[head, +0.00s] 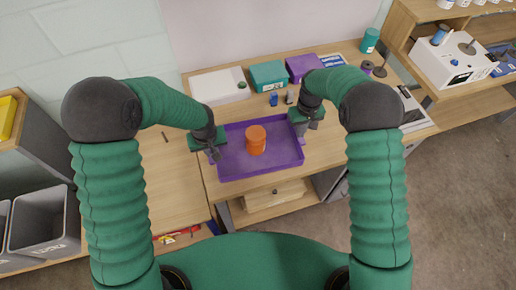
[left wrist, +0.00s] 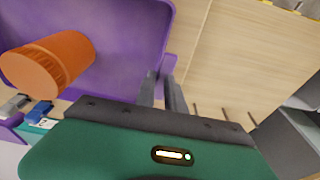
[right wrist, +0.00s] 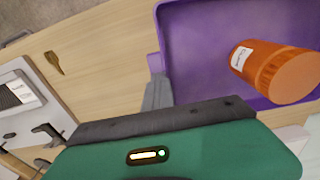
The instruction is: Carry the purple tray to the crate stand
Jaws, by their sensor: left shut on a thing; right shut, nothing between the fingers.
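The purple tray (head: 285,157) is over the wooden workbench, with an orange bottle (head: 256,140) standing in it. I cannot tell whether the tray touches the bench. My left gripper (head: 212,154) is at the tray's left side, shut on its side handle (left wrist: 168,64). My right gripper (head: 302,129) is at the tray's right side, its fingers (right wrist: 156,92) shut beside the right handle (right wrist: 155,62) with nothing between them. The tray also shows in the left wrist view (left wrist: 130,25) and right wrist view (right wrist: 195,50). I cannot identify the crate stand with certainty.
Grey bins (head: 45,218) stand at the lower left. A white box (head: 220,86), a teal box (head: 268,76) and a purple box (head: 303,66) line the bench's back. A white machine (head: 450,58) sits on the right bench. Bare wood (head: 175,185) lies left of the tray.

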